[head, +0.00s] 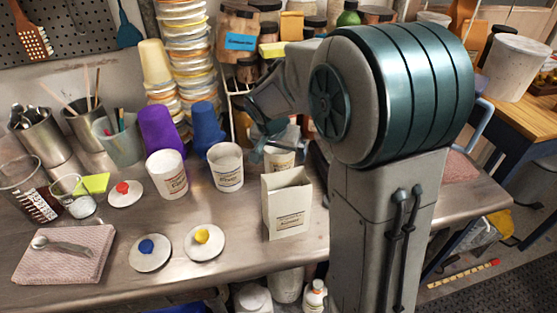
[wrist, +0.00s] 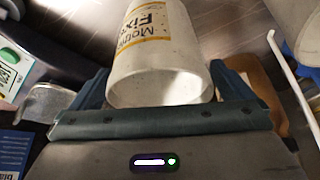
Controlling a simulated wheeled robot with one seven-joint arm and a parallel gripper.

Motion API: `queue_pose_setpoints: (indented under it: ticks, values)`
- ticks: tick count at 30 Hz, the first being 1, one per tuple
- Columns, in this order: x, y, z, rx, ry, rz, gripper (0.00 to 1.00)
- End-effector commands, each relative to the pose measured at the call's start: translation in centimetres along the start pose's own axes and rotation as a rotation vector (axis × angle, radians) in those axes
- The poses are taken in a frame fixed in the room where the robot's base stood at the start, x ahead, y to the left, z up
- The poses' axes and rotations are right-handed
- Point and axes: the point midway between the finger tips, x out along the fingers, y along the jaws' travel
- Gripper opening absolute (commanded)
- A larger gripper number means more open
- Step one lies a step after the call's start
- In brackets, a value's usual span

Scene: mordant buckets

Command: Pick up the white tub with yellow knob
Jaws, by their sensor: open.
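A white lid with a yellow knob (head: 203,236) lies flat on the steel table, apart from any tub. A white tub with a yellow-edged label (head: 280,157) stands behind a paper bag, its lower part hidden. A labelled white tub (wrist: 155,75) fills the middle of the wrist view; it looks like the same one. My gripper (head: 268,142) is at that tub in the head view, partly hidden by my arm. In the wrist view my open gripper (wrist: 160,88) has one finger on each side of the tub. I cannot tell whether either finger touches it.
Two more white tubs, one left (head: 167,175) and one centre (head: 226,168), stand nearby. A cream paper bag (head: 287,203) stands just in front. Lids with red (head: 123,190) and blue (head: 149,252) knobs lie on the table. Purple (head: 160,132) and blue (head: 207,128) cups stand behind.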

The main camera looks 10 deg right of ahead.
Motion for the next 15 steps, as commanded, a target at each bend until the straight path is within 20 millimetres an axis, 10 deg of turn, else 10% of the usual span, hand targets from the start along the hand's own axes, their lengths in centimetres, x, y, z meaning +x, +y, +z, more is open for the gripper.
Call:
queue_pose_setpoints:
  ticks: [3, 9, 15]
  values:
    - [-0.02, 0.01, 0.0, 0.0, 0.0, 0.0, 1.0]
    - [-0.03, 0.0, 0.01, 0.0, 0.0, 0.0, 0.52]
    - [-0.07, -0.01, -0.02, 0.0, 0.001, 0.0, 0.48]
